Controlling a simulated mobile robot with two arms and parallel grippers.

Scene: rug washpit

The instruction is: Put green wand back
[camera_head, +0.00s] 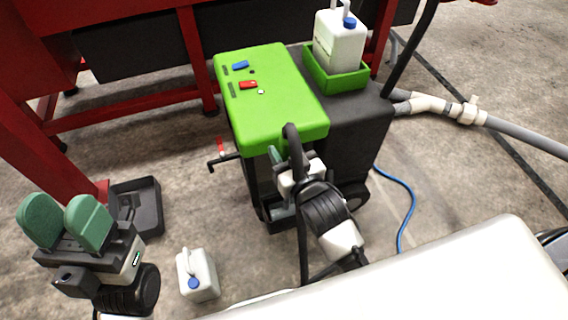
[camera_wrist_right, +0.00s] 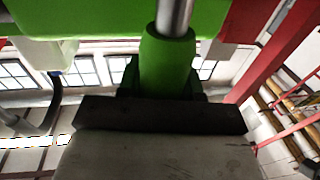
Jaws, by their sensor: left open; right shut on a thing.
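The green wand (camera_wrist_right: 168,68) shows in the right wrist view as a green sleeve with a bare metal rod running up from it. My right gripper (camera_head: 277,180) is shut on the wand, low against the front of the green-topped machine (camera_head: 268,90). In the head view my right wrist and a dark curved tube hide most of the wand. I cannot tell whether the wand touches the machine. My left gripper (camera_head: 66,226) is open and empty at the lower left, with its two green pads apart.
A white jug (camera_head: 341,42) stands in a green tray (camera_head: 337,78) on the machine. Another white jug (camera_head: 198,274) is on the floor. A black tray (camera_head: 148,203) lies near the red frame (camera_head: 35,150). A blue hose (camera_head: 407,205) and grey pipe (camera_head: 515,128) are at right.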

